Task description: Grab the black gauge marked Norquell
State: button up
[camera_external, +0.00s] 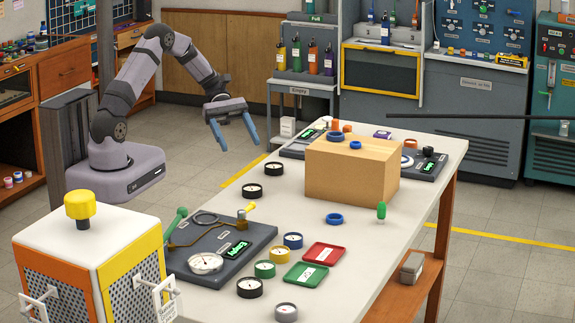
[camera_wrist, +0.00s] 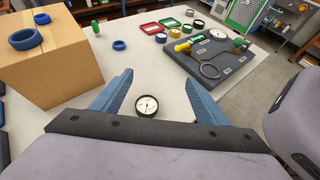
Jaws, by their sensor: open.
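Several black gauges with white dials lie on the white table (camera_external: 345,215). In the external view, one black gauge (camera_external: 274,168) is near the table's left edge, another black gauge (camera_external: 252,191) lies just in front of it, and a third black gauge (camera_external: 249,288) is at the near end. Their markings are too small to read, so I cannot tell which says Norquell. My gripper (camera_external: 240,143) is open and empty, raised near the table's far left edge. In the wrist view, a black gauge (camera_wrist: 147,105) shows between the blue fingers of my gripper (camera_wrist: 159,75).
A dark board (camera_external: 265,240) with a green handle, red tray (camera_external: 323,253) and green tray (camera_external: 306,275) occupy the near half.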

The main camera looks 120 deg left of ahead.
jog(key=s+a+n+t, duration=0.2)
jog(key=s+a, duration=0.1)
jog(key=a, duration=0.1)
send_near(249, 185)
jog(key=shift+w+d+f+y, duration=0.15)
jog(key=shift+w+d, duration=0.25)
jog(key=shift+w, duration=0.15)
jog(key=shift+w+d+f+y, duration=0.15)
jog(key=shift+w+d, duration=0.3)
jog(key=shift+w, duration=0.1)
jog(key=shift+p+x, duration=2.05)
jog(key=shift+x, duration=1.3)
jog(key=shift+w+d+f, duration=0.2)
jog(key=c, duration=1.2)
